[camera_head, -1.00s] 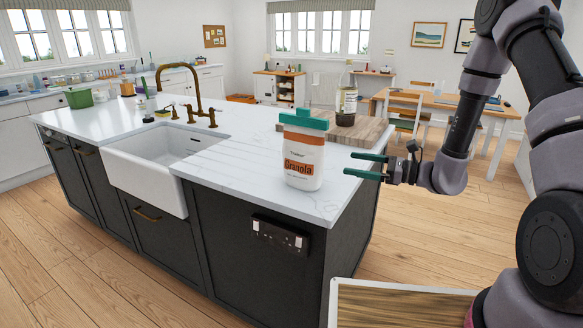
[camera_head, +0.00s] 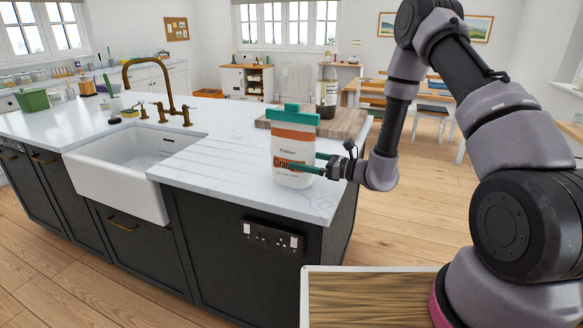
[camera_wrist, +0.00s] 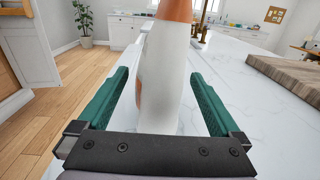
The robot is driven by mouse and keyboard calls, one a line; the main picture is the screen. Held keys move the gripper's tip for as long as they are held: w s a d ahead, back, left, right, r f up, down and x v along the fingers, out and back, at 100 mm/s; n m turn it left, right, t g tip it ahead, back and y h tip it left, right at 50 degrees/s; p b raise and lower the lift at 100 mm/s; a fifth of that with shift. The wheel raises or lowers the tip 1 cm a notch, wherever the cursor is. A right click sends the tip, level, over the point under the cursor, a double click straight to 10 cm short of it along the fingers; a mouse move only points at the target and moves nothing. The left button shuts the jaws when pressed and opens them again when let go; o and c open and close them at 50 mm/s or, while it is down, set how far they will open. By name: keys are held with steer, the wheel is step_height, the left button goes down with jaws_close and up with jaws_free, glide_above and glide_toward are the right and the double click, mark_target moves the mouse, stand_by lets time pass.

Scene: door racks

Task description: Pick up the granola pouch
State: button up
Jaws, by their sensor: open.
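The granola pouch (camera_head: 292,140) stands upright on the white marble island top. It is white and orange with a teal top. In the wrist view the pouch (camera_wrist: 167,80) stands between my two green fingers, with its top cut off by the frame. My gripper (camera_head: 315,162) is level with the lower half of the pouch and reaches it from the right. In the wrist view my gripper (camera_wrist: 158,95) is open, with a gap visible on both sides of the pouch. In the head view one finger covers part of the pouch's label.
A wooden board (camera_head: 345,122) with a dark-bottomed bottle (camera_head: 328,95) stands behind the pouch. A white sink (camera_head: 120,175) and a brass tap (camera_head: 160,85) are to the left. The island's right edge is close to my gripper.

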mark_target(292, 156)
steer(key=x, duration=0.4)
steer(key=shift+w+r, duration=0.1)
steer(key=shift+w, duration=0.15)
jaws_close()
